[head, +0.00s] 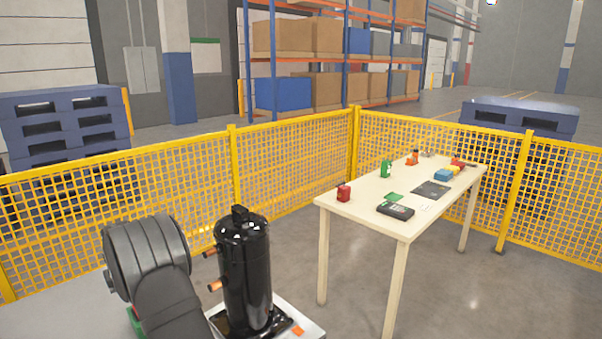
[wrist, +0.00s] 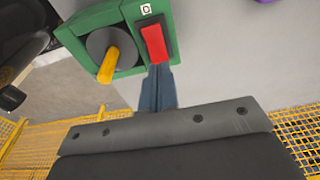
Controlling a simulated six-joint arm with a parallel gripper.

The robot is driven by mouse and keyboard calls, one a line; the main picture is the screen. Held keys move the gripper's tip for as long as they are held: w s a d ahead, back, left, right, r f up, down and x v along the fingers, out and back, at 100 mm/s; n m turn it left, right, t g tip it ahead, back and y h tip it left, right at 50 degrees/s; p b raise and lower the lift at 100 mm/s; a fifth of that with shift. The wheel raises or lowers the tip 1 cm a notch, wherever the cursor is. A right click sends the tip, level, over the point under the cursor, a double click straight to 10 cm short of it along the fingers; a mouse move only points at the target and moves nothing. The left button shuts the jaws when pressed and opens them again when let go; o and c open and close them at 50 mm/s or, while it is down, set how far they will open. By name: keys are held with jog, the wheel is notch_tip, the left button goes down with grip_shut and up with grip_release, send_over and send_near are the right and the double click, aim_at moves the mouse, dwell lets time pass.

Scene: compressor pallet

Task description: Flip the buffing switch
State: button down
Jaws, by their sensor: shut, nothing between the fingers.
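A green switch box (wrist: 128,65) shows in the wrist view, fixed to a pale grey surface. It carries a red rocker switch (wrist: 155,43) with a small square symbol above it, and a round dark dial with a yellow handle (wrist: 107,66) to its left. My gripper (wrist: 157,68) is shut and empty, its fingertips at the lower end of the red switch. I cannot tell whether they touch it. In the head view my arm hides most of the box; only a bit of green (head: 135,321) shows at its lower left.
A black compressor (head: 245,270) with copper stubs stands on a pallet beside my arm. A pale table (head: 365,205) with tools and small parts stands to the right. Yellow mesh fencing (head: 290,175) encloses the area. A purple thing (wrist: 266,1) is at the wrist view's top edge.

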jog(key=shift+f, duration=1.1)
dwell(0.6)
jog(key=shift+r, duration=3.5)
notch_tip(320, 180, down, 7)
jog(key=shift+r, duration=0.2)
